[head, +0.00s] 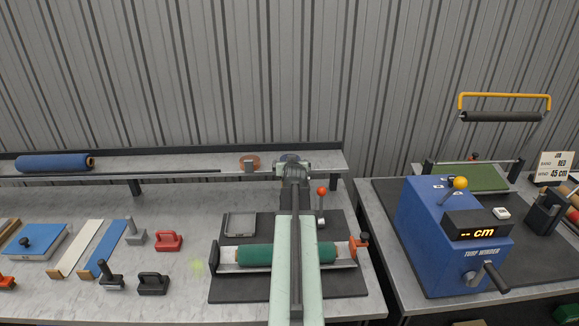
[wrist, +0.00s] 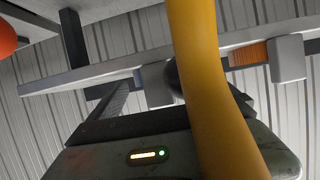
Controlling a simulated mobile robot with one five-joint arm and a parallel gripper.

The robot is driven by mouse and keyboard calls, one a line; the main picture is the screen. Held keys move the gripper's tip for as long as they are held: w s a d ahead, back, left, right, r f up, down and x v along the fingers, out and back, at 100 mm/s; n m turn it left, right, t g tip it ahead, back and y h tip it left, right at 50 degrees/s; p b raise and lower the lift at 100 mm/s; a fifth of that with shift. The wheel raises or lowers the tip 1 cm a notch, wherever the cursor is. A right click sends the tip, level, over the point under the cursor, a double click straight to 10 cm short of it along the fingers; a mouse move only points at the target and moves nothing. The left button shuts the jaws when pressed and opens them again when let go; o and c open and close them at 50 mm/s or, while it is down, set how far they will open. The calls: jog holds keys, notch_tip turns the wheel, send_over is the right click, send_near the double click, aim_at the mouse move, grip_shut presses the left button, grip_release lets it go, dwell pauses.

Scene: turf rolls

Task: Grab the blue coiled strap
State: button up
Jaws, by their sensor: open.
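My gripper (head: 293,164) is at the back shelf in the head view, in front of its right part. Its sensor reads open, and I see nothing between its fingers. No blue coiled strap shows clearly. In the wrist view a small bluish patch (wrist: 139,76) shows at the shelf beside a grey block, partly hidden by a dark rounded part and a yellow curved bar; it may be the strap. In the head view my gripper covers that spot. An orange-brown coil (head: 249,160) with a grey clip sits on the shelf left of my gripper, and shows in the wrist view (wrist: 252,53).
A blue roll (head: 52,162) lies at the shelf's left. A red-knobbed lever (head: 321,192) stands close right of my arm. A green roll (head: 270,254) lies in a cradle below my arm. A blue turf winder (head: 440,235) stands on the right bench.

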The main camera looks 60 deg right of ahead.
jog(key=shift+a, duration=0.1)
jog(key=shift+c, duration=0.7)
jog(key=c, duration=1.4)
jog(key=shift+r, duration=0.15)
